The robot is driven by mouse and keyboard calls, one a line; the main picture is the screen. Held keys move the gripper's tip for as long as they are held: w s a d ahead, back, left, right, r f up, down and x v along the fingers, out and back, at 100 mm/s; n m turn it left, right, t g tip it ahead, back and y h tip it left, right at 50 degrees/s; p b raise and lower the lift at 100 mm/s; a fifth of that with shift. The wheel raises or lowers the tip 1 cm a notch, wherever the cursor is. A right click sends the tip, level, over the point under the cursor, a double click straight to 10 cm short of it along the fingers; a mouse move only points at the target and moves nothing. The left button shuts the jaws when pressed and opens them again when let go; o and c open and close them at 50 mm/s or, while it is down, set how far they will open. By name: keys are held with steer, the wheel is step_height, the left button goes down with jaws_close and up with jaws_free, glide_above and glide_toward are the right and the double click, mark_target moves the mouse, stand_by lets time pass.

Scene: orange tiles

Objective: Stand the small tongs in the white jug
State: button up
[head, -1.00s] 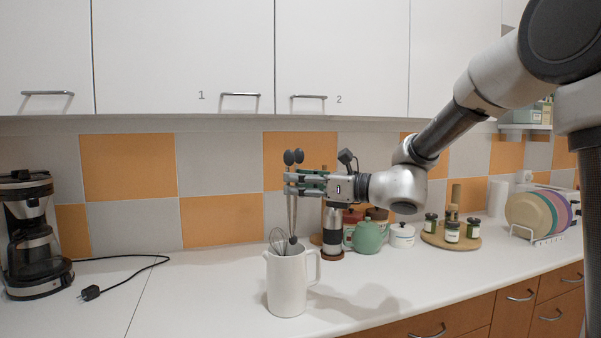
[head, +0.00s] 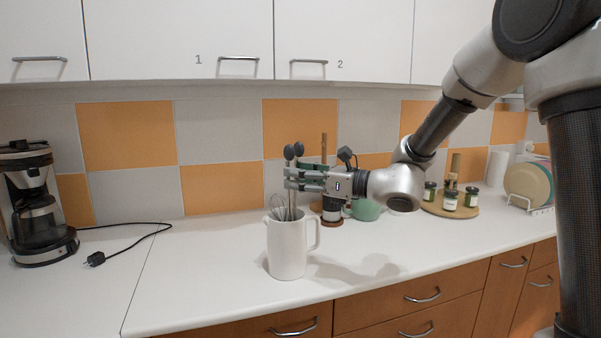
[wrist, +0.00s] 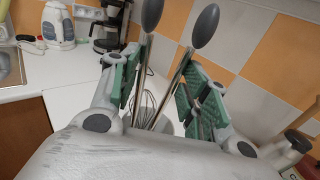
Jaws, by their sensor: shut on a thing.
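The small tongs (head: 290,153) are upright in my gripper (head: 292,178), with two grey oval heads above the fingers and thin metal arms running down. In the wrist view the tongs (wrist: 184,75) pass between the green finger pads of my gripper (wrist: 160,98), which is shut on them. The white jug (head: 288,250) stands upright on the counter directly below the gripper. The lower part of the tongs goes into the jug's mouth, and their lower end is hidden. A wire whisk (head: 278,208) also stands in the jug, beside the tongs.
A coffee maker (head: 32,205) with a loose cable and plug (head: 95,259) is at left. A dark grinder (head: 332,212) and a green teapot (head: 365,210) stand behind the gripper. A round board (head: 450,208) with jars is at right. The front counter is clear.

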steer(key=o, duration=1.2)
steer(key=shift+c, duration=0.2)
steer(key=v, duration=1.2)
step_height(320, 180, up, 10)
stand_by(0.5)
